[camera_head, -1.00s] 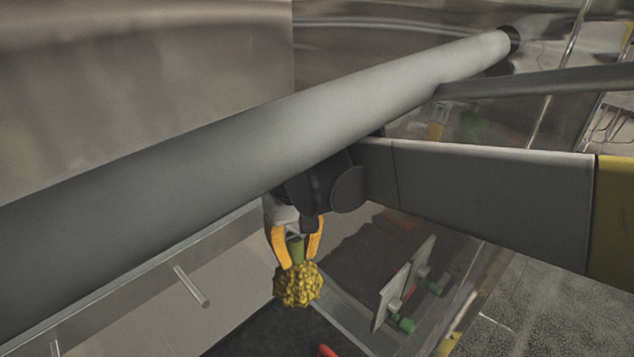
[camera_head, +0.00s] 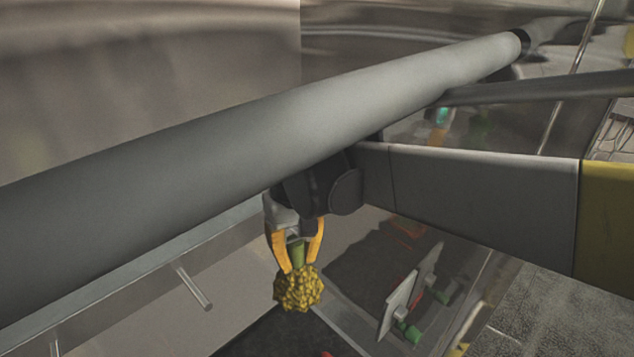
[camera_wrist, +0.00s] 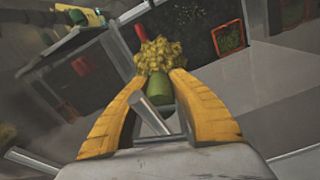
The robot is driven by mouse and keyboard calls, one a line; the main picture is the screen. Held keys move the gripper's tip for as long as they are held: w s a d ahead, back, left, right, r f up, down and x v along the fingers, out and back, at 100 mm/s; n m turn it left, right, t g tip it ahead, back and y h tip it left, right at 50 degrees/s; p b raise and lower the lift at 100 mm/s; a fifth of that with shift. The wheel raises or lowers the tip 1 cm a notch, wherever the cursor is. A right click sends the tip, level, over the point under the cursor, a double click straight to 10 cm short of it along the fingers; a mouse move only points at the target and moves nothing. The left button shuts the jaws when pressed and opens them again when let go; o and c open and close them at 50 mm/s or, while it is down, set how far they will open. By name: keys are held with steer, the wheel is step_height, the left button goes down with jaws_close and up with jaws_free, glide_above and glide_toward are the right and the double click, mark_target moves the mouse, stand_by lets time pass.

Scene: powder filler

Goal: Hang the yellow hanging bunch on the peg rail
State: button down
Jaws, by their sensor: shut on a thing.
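The yellow bunch (camera_head: 298,290) hangs below my gripper (camera_head: 296,262), its green stem held between the two orange fingers. In the wrist view the bunch (camera_wrist: 164,57) shows beyond the fingertips (camera_wrist: 160,85). The peg rail (camera_head: 140,285) runs along the wall at the lower left. One grey peg (camera_head: 194,287) sticks out from it to the left of the bunch, apart from it in the head view. A second peg (camera_head: 55,348) shows at the lower left edge. In the wrist view a peg (camera_wrist: 152,115) appears between the fingers; its depth relative to the stem is unclear.
A grey plate with green knobs (camera_head: 408,305) stands to the right of the bunch. A dark surface (camera_head: 270,335) lies below. In the wrist view a red object (camera_wrist: 141,35) is just beyond the bunch, and an orange-framed panel (camera_wrist: 228,36) is at the upper right.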

mark_target(295, 228)
steer(key=c, duration=1.2)
jaws_free()
steer(key=shift+r, duration=0.1)
step_height(295, 228, up, 11)
steer(key=shift+s+r, duration=0.1)
steer(key=shift+r, duration=0.05)
steer(key=shift+d+r, duration=0.15)
steer(key=shift+d, duration=0.2)
steer(key=s+d+f+m+t, duration=0.2)
steer(key=d+f, duration=0.2)
steer(key=d, duration=0.5)
steer(key=s+d+f+m+t, duration=0.2)
steer(key=d+f+m+t, duration=0.15)
steer(key=d, duration=0.45)
steer(key=s+d+f+m+t, duration=0.1)
steer(key=s+d+f+m, duration=0.1)
steer(key=d+f, duration=0.5)
steer(key=shift+n+t, duration=0.25)
steer(key=f+b, duration=1.2)
steer(key=b, duration=0.1)
steer(key=d+f+b, duration=0.1)
steer(key=f+b, duration=1.2)
steer(key=d+f+b, duration=0.1)
steer(key=f+b, duration=1.1)
steer(key=b, duration=0.1)
steer(key=shift+s+d+f+b, duration=0.1)
steer(key=shift+s+f+b, duration=0.05)
steer(key=shift+s+b, duration=0.15)
